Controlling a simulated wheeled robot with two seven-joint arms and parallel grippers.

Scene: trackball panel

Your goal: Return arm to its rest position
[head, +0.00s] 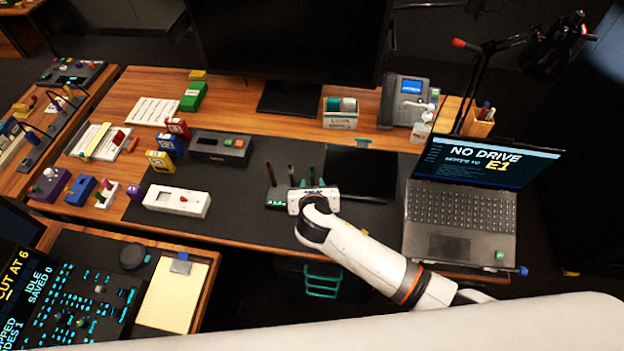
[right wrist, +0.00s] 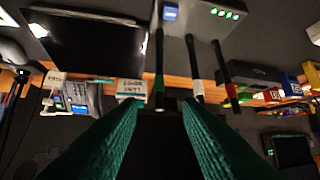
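My right arm (head: 365,254) reaches in from the lower right over the dark desk mat. Its white gripper (head: 311,192) is beside a small box with green lights (head: 276,205), from which thin dark sticks (head: 291,175) rise. In the right wrist view the two green fingers (right wrist: 160,108) are apart, with nothing visibly clamped. The box (right wrist: 215,14) and its sticks (right wrist: 194,70) show above them; one stick lines up with the gap, and its depth is hard to tell. The fingertips are mostly hidden in the head view. My left gripper is out of view.
An open laptop (head: 462,207) stands right of my arm, close to it. A black tablet (head: 360,173) lies behind the gripper. A white box (head: 177,201) and a grey box (head: 222,147) stand to the left. A monitor (head: 290,40) and a phone (head: 407,100) are behind.

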